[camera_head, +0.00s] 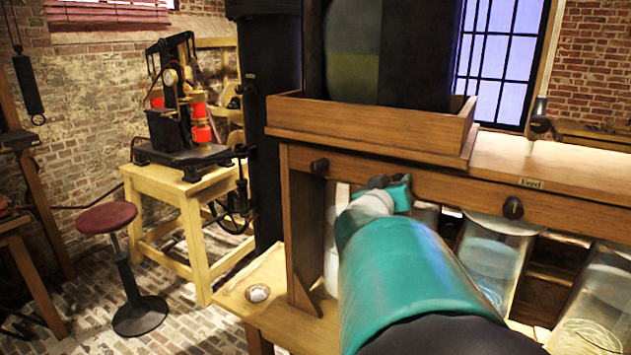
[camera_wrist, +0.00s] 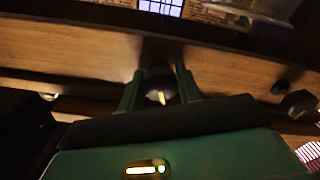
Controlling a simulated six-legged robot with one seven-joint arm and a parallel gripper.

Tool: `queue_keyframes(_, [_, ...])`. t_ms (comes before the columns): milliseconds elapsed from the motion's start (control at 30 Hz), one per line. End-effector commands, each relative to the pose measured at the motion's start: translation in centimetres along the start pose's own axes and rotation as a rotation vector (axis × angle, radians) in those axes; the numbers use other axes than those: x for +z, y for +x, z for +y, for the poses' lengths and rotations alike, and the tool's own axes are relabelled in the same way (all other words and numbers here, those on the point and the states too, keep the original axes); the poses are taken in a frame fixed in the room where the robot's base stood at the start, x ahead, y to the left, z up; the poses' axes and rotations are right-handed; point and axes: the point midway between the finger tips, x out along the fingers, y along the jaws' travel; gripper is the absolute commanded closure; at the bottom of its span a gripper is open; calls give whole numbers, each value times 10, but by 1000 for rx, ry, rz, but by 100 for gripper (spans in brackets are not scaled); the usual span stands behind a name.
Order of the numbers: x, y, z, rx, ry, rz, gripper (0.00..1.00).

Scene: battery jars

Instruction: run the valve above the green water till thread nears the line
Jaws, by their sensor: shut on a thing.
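My gripper (camera_head: 388,184) reaches to the front of the wooden beam. In the wrist view its two dark green fingers (camera_wrist: 160,88) are shut on a round dark valve knob (camera_wrist: 158,76) with a small yellow pointer. More dark knobs stand on the beam, one left of my gripper (camera_head: 319,165) and one right of it (camera_head: 513,208). Below the beam stand glass jars with pale, bluish water, one in the middle (camera_head: 492,258) and one at right (camera_head: 598,290). Pale coils show low in both. My arm hides most of the jar below my gripper; its water colour, thread and line cannot be made out.
A wooden tray (camera_head: 370,116) on the beam holds a large dark vessel (camera_head: 415,55). A "Feed" label (camera_head: 530,183) sits on the beam. A black column (camera_head: 268,120) stands at left. A red stool (camera_head: 107,218) and a machine on a yellow table (camera_head: 185,185) stand farther off.

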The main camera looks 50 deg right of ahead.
Motion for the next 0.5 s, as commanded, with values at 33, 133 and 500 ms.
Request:
queue_keyframes(33, [0, 0, 0, 0, -32, 0, 88])
queue_keyframes(133, [0, 0, 0, 0, -93, 0, 88])
queue_keyframes(500, [0, 0, 0, -1, -210, 0, 88])
